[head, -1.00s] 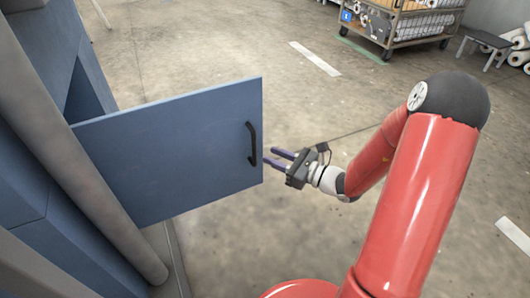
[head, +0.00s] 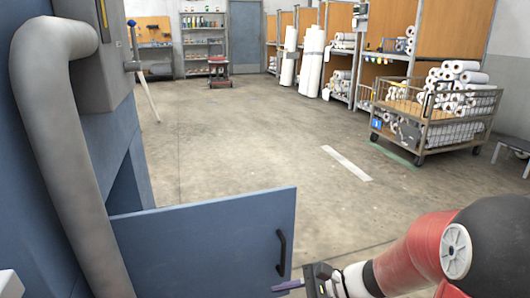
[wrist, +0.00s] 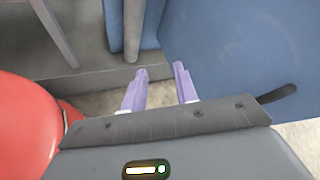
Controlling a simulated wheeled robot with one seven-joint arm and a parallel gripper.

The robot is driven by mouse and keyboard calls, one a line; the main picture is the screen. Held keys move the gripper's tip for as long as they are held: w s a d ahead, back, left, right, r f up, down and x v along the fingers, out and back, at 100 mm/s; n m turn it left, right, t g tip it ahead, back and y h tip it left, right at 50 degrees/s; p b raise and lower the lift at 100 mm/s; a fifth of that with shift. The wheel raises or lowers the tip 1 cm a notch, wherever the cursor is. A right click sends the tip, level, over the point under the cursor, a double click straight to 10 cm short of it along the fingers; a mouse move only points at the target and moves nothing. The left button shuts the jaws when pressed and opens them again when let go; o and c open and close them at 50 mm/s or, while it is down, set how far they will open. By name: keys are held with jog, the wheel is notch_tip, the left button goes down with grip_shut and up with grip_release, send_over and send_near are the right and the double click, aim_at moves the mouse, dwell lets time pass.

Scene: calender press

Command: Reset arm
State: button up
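My gripper (head: 288,288) shows at the bottom edge of the head view, just right of and below the black handle (head: 281,251) of the blue door (head: 195,245). The door stands swung out from the blue machine at left. In the wrist view my gripper (wrist: 160,75) has its two purple fingers apart with nothing between them. The blue door (wrist: 235,45) fills the upper right of that view, and its dark handle (wrist: 277,93) lies right of the fingers, apart from them. My red arm is partly cut off at lower right in the head view.
A thick grey pipe (head: 60,150) runs down the machine at left. A wire cart (head: 440,120) loaded with white rolls stands at the right. Shelves and a red-topped trolley (head: 219,72) are far back. The concrete floor between is clear.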

jog(key=s+d+r+n+t+h, duration=0.3)
jog(key=s+d+r+n+h, duration=0.6)
jog(key=s+n+h, duration=0.3)
jog(key=shift+d+r+n+t+h, duration=0.3)
jog(key=shift+d+n, duration=0.55)
jog(key=shift+n, duration=0.05)
jog(key=shift+s, duration=0.1)
